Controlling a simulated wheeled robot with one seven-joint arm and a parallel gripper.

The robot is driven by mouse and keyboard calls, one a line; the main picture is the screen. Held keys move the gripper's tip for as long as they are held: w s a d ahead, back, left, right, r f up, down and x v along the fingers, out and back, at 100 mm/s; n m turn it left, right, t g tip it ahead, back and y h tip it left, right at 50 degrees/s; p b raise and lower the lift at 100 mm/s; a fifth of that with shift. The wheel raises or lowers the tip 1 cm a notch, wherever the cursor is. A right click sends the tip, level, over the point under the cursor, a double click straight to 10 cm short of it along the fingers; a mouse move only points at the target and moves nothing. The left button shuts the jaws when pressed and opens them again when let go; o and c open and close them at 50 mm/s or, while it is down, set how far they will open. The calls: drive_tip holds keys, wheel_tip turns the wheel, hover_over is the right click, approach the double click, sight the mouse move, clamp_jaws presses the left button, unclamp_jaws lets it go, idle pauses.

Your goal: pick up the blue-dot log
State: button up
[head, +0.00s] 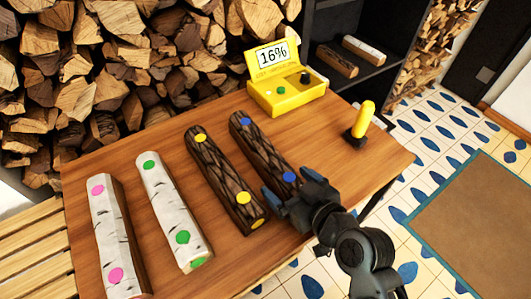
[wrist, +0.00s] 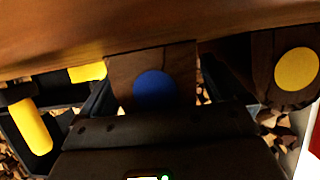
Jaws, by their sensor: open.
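The blue-dot log (head: 257,143) is dark, rough-barked and lies on the wooden table, with one blue dot near each end of its top. My gripper (head: 290,184) is at its near end, and a blue-tipped finger shows left of the near dot. In the wrist view the log's end face (wrist: 125,70), with a blue dot, sits between the two dark fingers of my open gripper (wrist: 152,95). I cannot tell whether the fingers touch the log. My gripper hides part of the near end in the head view.
The yellow-dot log (head: 222,175) lies close on the left, and its end shows in the wrist view (wrist: 270,65). Green-dot (head: 170,205) and pink-dot (head: 107,235) birch logs lie further left. A yellow meter (head: 287,95) and yellow-handled tool (head: 363,122) stand behind on the table (head: 330,145).

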drive_tip(key=shift+w, duration=0.1)
drive_tip(key=c, duration=1.7)
drive_tip(key=shift+r, duration=0.1)
